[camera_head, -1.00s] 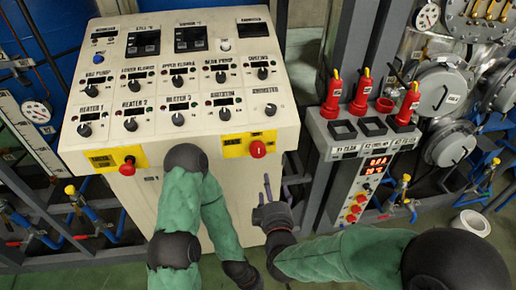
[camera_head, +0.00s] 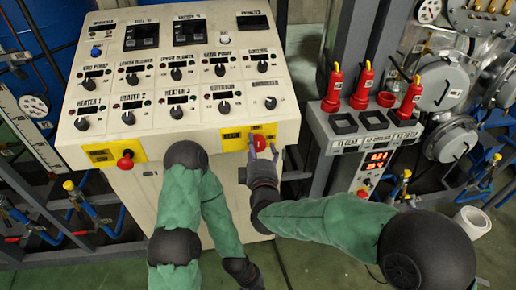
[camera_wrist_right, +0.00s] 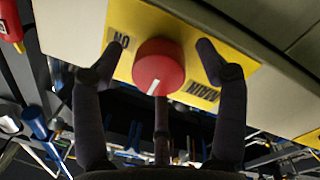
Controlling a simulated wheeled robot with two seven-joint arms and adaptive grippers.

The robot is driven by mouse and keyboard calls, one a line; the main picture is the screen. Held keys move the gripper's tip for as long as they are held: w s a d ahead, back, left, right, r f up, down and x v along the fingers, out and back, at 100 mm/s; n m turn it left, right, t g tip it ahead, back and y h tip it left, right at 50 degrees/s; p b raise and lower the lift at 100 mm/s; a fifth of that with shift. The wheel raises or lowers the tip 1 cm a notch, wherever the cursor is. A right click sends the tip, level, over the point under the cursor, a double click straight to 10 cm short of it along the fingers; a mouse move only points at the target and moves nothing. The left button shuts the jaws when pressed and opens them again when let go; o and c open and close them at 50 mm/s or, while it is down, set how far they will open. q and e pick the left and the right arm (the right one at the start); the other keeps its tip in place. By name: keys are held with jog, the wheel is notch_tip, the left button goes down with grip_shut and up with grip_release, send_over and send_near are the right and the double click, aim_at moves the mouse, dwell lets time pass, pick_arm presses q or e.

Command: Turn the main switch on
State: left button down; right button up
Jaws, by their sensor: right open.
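The main switch (camera_head: 260,142) is a round red knob on a yellow plate at the lower right of the panel's front edge. In the right wrist view the knob (camera_wrist_right: 158,68) has a white mark pointing down and slightly left. The plate (camera_wrist_right: 125,18) bears ON and MAIN lettering, seen upside down. My right gripper (camera_head: 263,153) is open, its fingers pointing at the knob. In the right wrist view its fingertips (camera_wrist_right: 161,50) stand to the left and right of the knob, with gaps visible.
The cream control panel (camera_head: 160,128) carries several black knobs. A second red knob (camera_head: 125,162) on a yellow plate is at the lower left. My left arm stands close to the panel's front.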

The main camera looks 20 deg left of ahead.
jog(key=shift+w+a, duration=0.1)
jog(key=shift+w, duration=0.3)
jog(key=shift+c, duration=0.3)
jog(key=c, duration=1.1)
